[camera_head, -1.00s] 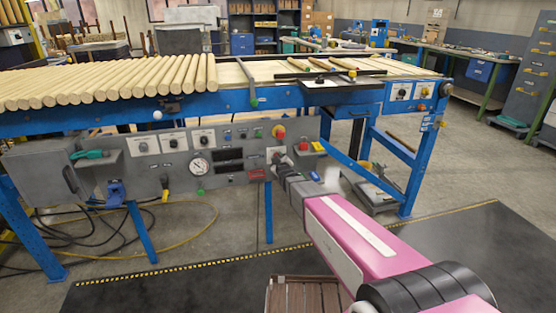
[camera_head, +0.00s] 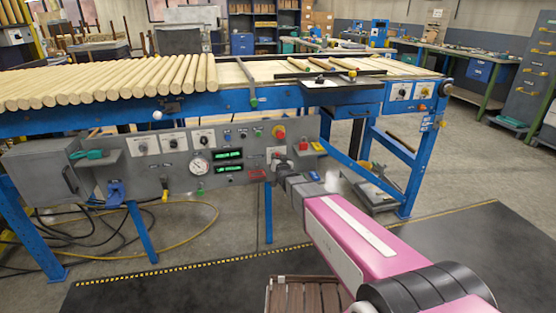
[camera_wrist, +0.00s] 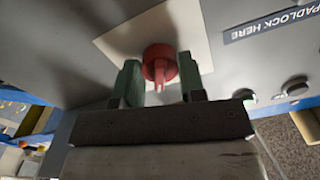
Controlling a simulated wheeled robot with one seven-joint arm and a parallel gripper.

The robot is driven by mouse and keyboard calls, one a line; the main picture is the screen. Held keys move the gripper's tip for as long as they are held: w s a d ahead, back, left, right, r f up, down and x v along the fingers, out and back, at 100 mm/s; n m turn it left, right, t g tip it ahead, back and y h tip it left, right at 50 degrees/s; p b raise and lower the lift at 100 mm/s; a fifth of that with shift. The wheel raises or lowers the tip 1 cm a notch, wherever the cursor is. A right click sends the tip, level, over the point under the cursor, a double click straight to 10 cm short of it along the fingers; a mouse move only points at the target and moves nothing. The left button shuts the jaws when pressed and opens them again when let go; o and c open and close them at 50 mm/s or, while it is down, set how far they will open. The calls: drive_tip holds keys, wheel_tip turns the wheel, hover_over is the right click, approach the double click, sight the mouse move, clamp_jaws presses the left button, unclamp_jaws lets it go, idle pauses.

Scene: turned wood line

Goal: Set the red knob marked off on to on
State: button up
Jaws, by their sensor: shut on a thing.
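The red knob (camera_wrist: 162,53) sits on a pale square plate (camera_wrist: 125,35) on the grey control panel (camera_head: 130,180). In the wrist view, the green fingers of my gripper (camera_wrist: 160,75) are shut on the knob, one on each side. The knob's raised grip bar points toward the bottom of the wrist picture. In the head view, my gripper (camera_head: 278,162) reaches the right part of the panel and covers most of the knob. The knob's off and on marks cannot be read.
Two displays (camera_head: 229,161) on the panel show green text. A red mushroom button (camera_head: 279,131) is just above my gripper, and a red block (camera_head: 303,146) is to its right. A "PADLOCK HERE" label (camera_wrist: 270,25) is beside the plate. Wooden rods (camera_head: 120,80) lie on the line above.

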drive_tip(key=shift+m, duration=1.6)
drive_tip(key=o, duration=0.9)
drive_tip(key=shift+s, duration=0.1)
drive_tip(key=v, duration=1)
drive_tip(key=shift+s+d, duration=0.1)
drive_tip(key=shift+s, duration=0.25)
